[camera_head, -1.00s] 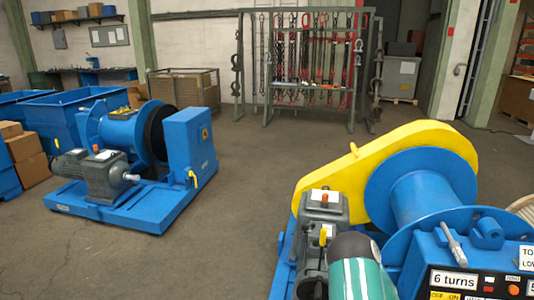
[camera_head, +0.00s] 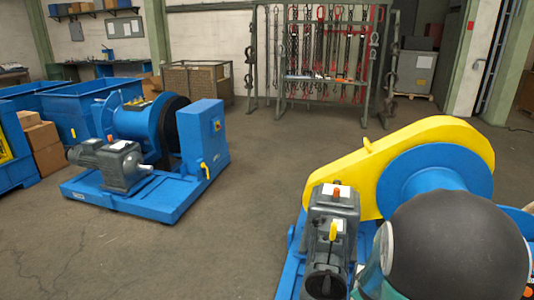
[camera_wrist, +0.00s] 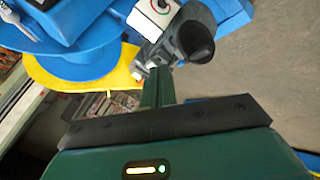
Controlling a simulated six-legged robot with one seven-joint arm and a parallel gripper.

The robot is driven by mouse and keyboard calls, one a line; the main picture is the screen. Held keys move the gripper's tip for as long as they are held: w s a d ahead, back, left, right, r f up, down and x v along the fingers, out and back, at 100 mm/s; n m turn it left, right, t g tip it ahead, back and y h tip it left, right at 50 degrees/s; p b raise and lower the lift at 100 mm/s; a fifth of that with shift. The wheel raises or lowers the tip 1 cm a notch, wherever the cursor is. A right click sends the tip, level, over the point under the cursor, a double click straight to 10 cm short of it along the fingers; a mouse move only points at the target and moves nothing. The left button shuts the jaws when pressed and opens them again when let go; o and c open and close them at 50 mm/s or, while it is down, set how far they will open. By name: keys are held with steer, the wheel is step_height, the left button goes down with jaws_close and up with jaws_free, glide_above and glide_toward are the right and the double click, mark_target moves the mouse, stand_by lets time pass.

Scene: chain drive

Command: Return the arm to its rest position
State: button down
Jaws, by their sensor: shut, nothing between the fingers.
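My gripper (camera_wrist: 157,86) shows in the wrist view as narrow green fingers sticking out beyond a black bar on a dark green housing. The fingers are shut with nothing between them. In the head view my arm shows as a large dark rounded joint (camera_head: 458,245) with a teal link beside it, at the lower right. The gripper itself is not visible there. The arm covers part of the blue winch drum (camera_head: 425,173) and hides its control panel. A yellow chain guard (camera_head: 345,177) stands behind the drum.
A grey motor (camera_head: 330,235) stands left of my arm. A second blue winch (camera_head: 150,145) stands at the left, near blue bins (camera_head: 75,105) and cardboard boxes (camera_head: 40,140). A chain rack (camera_head: 318,75) is at the back. The floor (camera_head: 255,180) between the winches is clear.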

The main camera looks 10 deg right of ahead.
steer(key=s+a+r+m+y, duration=0.2)
steer(key=s+a+r+y, duration=0.15)
steer(key=a+r, duration=1)
steer(key=s+a+r+m, duration=0.1)
steer(key=s+a+r, duration=0.3)
steer(key=s+a, duration=0.1)
steer(key=s+a+r+m+g+y, duration=0.1)
steer(key=s+a+r, duration=0.3)
steer(key=s, duration=0.3)
steer(key=shift+s+a, duration=0.25)
steer(key=shift+a, duration=0.2)
steer(key=shift+d+m, duration=0.25)
steer(key=shift+m, duration=0.05)
